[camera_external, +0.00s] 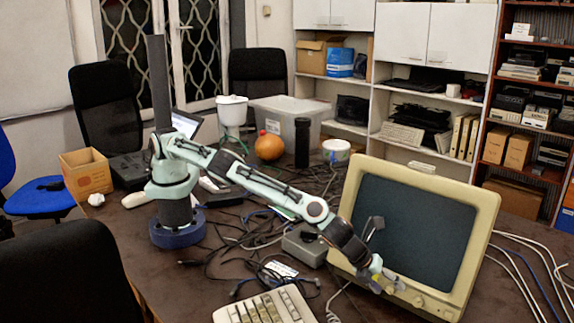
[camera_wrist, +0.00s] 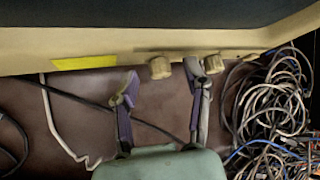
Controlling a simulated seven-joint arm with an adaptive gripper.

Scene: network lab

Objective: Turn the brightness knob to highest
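A beige CRT monitor (camera_external: 481,235) with a dark screen stands tilted on the table at the right. In the wrist view, its lower bezel (camera_wrist: 30,50) carries two small beige knobs, a left one (camera_wrist: 160,68) and a right one (camera_wrist: 214,64). No readable marking shows which is the brightness knob. My gripper (camera_external: 384,277) is at the lower bezel. In the wrist view, my gripper (camera_wrist: 161,77) is open, with its fingertips spread on either side of the left knob. The right fingertip lies between the two knobs. Contact cannot be told.
A yellow label (camera_wrist: 84,62) is on the bezel, left of the knobs. A keyboard (camera_external: 265,306) and a grey box (camera_external: 305,246) lie near my arm. Tangled cables (camera_wrist: 275,105) lie right of the gripper. An orange ball-like object (camera_external: 269,147) and a black cylinder (camera_external: 302,143) stand farther back.

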